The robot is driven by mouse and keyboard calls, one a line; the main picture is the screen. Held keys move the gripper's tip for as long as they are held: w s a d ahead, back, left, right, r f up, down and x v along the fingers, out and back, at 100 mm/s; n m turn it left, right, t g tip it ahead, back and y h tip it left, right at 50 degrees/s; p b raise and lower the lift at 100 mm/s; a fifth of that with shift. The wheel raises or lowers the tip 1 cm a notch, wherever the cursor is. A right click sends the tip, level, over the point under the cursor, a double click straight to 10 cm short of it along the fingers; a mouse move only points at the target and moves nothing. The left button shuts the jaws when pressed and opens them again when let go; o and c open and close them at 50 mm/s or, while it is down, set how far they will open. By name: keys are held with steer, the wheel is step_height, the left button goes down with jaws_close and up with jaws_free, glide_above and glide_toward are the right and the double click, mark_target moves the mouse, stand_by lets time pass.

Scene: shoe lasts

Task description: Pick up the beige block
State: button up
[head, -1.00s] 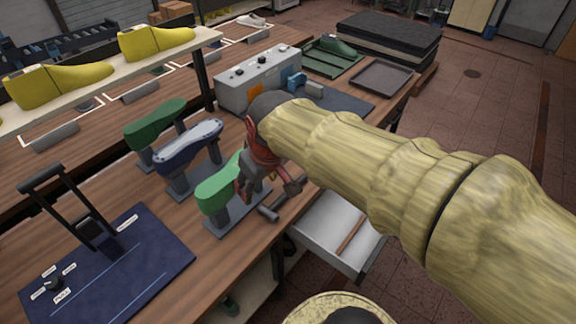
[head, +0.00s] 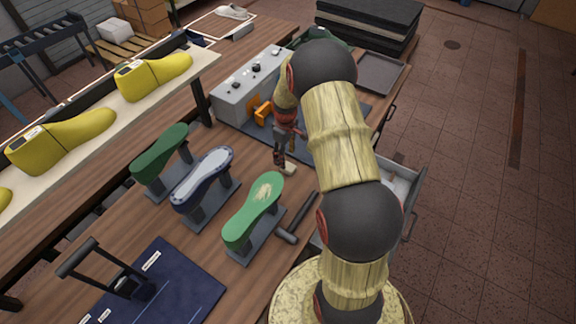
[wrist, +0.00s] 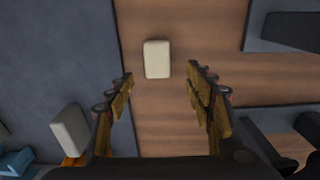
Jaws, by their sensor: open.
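The beige block (wrist: 157,59) is a small, pale, rounded rectangular piece lying on the brown wooden bench, near the edge of the blue-grey mat. It shows only in small part in the head view (head: 288,169), just by my gripper's fingers. My gripper (wrist: 160,76) is open and empty, pointing down. In the wrist view the block lies ahead of the gap between the two fingertips, roughly centred and not touching them. In the head view my gripper (head: 285,150) hangs beyond the light green last.
A light green last (head: 254,208) on a stand and a dark hammer (head: 297,218) are close by. A grey control box (head: 245,92) stands behind, with an orange part (head: 263,112) beside it. An open drawer (head: 410,190) juts from the bench.

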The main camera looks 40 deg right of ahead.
mark_target(288, 166)
steer(key=f, duration=0.7)
steer(key=shift+s+d+f, duration=0.15)
steer(key=shift+s+d, duration=0.1)
steer(key=shift+d, duration=0.1)
steer(key=c, duration=1.2)
steer(key=shift+c, duration=0.3)
